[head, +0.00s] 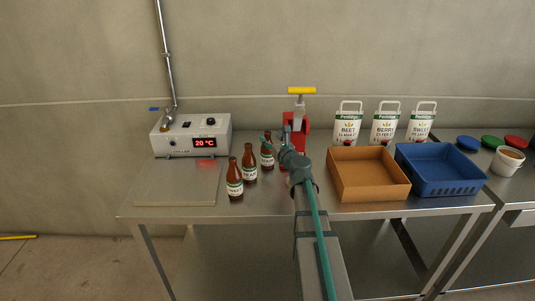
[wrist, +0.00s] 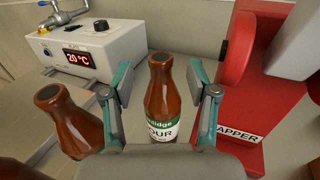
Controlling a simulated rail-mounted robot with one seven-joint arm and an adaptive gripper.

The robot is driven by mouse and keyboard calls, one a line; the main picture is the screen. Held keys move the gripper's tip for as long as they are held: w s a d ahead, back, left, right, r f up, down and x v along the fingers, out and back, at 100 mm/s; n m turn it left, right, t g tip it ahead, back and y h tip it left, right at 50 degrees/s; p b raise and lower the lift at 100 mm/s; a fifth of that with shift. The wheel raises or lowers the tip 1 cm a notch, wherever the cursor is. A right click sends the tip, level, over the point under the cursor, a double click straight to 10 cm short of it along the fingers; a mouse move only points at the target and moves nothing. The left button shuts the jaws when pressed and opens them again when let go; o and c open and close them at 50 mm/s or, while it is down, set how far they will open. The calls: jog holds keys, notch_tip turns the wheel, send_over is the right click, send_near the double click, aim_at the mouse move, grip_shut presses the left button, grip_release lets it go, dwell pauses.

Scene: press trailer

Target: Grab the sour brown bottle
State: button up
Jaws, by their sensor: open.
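The sour brown bottle (wrist: 160,98) stands upright in the wrist view, with a green and white label that reads "OUR" in its visible part. My gripper (wrist: 161,78) is open, with one finger on each side of this bottle and gaps between fingers and glass. The bottle's lower part is hidden behind the gripper's body. In the head view the bottle (head: 267,160) is the farthest back of three brown bottles, and my gripper (head: 266,141) is at its upper part. Another brown bottle (wrist: 68,118) is just left of my left finger.
Two other brown bottles (head: 249,165) (head: 235,185) stand left of my arm. A red capper (wrist: 250,85) stands close on the right.

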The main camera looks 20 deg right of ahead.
aim_at(269, 135)
jog(key=w, duration=0.4)
jog(key=shift+p, duration=0.35)
jog(key=shift+s, duration=0.1)
grip_shut()
